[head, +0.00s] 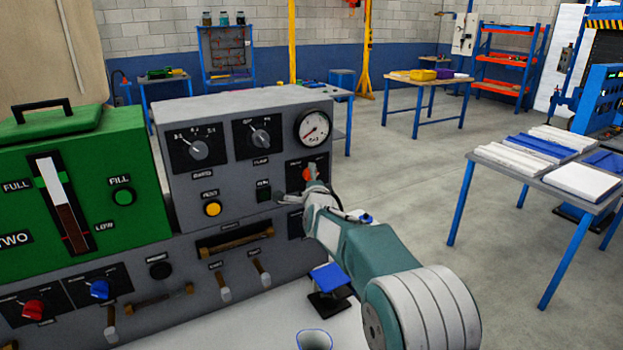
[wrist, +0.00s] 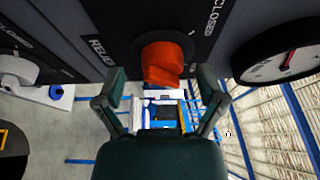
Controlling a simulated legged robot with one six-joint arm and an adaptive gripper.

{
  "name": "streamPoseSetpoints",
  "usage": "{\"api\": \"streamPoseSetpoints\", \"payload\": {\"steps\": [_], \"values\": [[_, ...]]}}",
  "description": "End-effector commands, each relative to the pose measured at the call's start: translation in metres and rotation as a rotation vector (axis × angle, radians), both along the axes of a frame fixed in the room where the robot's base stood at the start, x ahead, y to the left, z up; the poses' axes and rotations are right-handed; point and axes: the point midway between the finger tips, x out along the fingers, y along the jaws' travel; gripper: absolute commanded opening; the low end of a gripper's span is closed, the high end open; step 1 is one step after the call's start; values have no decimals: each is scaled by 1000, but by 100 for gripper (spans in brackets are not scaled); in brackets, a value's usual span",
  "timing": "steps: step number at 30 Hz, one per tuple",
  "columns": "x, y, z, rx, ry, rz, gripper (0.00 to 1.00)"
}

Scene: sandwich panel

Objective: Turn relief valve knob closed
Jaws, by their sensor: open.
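The relief valve knob (wrist: 161,62) is orange-red and sits on a black plate on the grey panel. In the wrist view part of the word RELIEF is at its left and CLOSED at its upper right. The knob's exact turn angle is hard to tell. In the head view the knob (head: 308,173) shows small below the pressure gauge, partly covered by my gripper (head: 305,190). My gripper (wrist: 160,88) is open, with one finger either side of the knob's lower end. Nothing is held, and I see no clear contact with the knob.
The white-faced gauge (head: 313,128) is just above the knob and close beside it in the wrist view (wrist: 288,50). A black button (head: 264,191) and yellow button (head: 212,209) are left of my gripper. Handles jut from the lower panel.

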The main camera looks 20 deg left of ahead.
Motion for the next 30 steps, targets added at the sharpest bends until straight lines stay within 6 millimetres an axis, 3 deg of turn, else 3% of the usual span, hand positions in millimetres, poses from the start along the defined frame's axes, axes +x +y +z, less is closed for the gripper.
{"api": "streamPoseSetpoints", "payload": {"steps": [13, 18, 19, 30], "values": [[8, 1, 1, 2, 0, 0, 89], [8, 3, 1, 1, 0, 0, 14], [8, 3, 0, 1, 0, 1, 6], [8, 5, -3, -20, -17, 2, 7]]}}
